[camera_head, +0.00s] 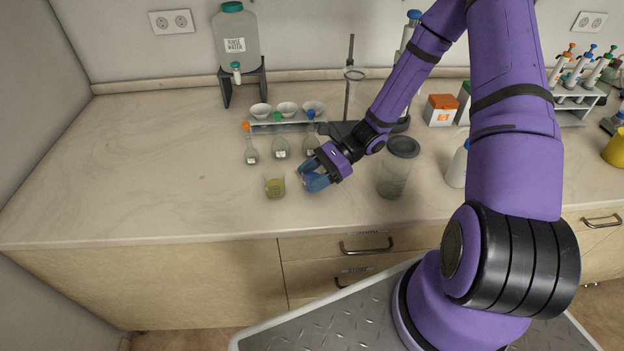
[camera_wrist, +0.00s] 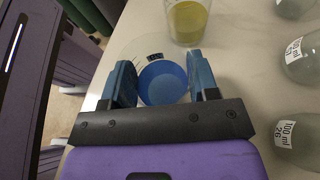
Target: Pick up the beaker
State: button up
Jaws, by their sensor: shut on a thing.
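A clear glass beaker with blue liquid (camera_wrist: 162,82) sits between the two blue fingers of my gripper (camera_wrist: 155,85) in the wrist view. The fingers are on opposite sides of the glass, and my gripper is shut on it. In the head view my gripper (camera_head: 314,178) is low over the counter near its front. The held beaker is largely hidden there by the fingers, and I cannot tell whether it touches the counter.
A beaker with yellow liquid (camera_head: 275,186) stands just left of my gripper; it also shows in the wrist view (camera_wrist: 188,22). Stoppered flasks (camera_head: 281,149) stand behind. A larger beaker (camera_head: 392,180) is to the right. The counter's left side (camera_head: 150,170) is clear.

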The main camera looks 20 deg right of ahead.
notch_tip(320, 180, up, 9)
dwell(0.5)
jog(key=shift+f, duration=0.1)
dwell(1.0)
